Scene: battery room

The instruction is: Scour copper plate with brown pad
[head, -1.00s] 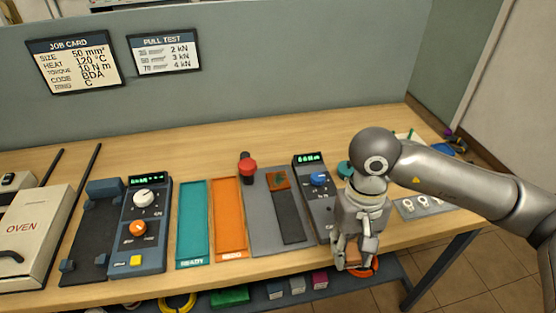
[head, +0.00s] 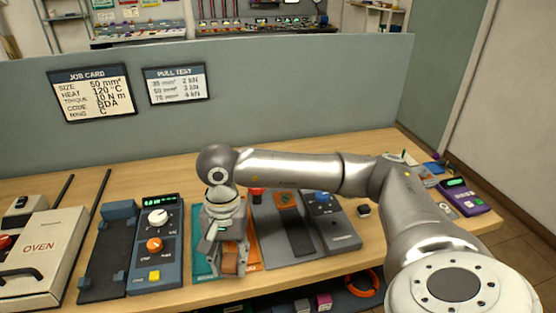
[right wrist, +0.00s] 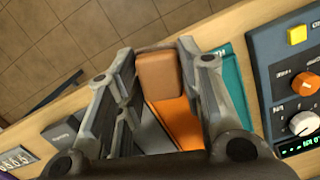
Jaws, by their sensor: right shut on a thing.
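The brown pad (head: 230,262) is a small block between the fingers of my right gripper (head: 229,268), which is shut on it. In the right wrist view the pad (right wrist: 160,75) sits between both fingers. The gripper is over the front part of the teal and orange trays. The copper plate (head: 288,201) is a small square with a darker patch, at the far end of a dark strip on the grey fixture (head: 270,232), right of and beyond the gripper. My left gripper is not in view.
The teal tray (head: 200,245) and orange tray (head: 252,245) are partly hidden by my gripper. A blue-knob unit (head: 330,225) stands right of the fixture, a dial unit (head: 157,245) left of the trays. A red knob (head: 257,193) stands behind.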

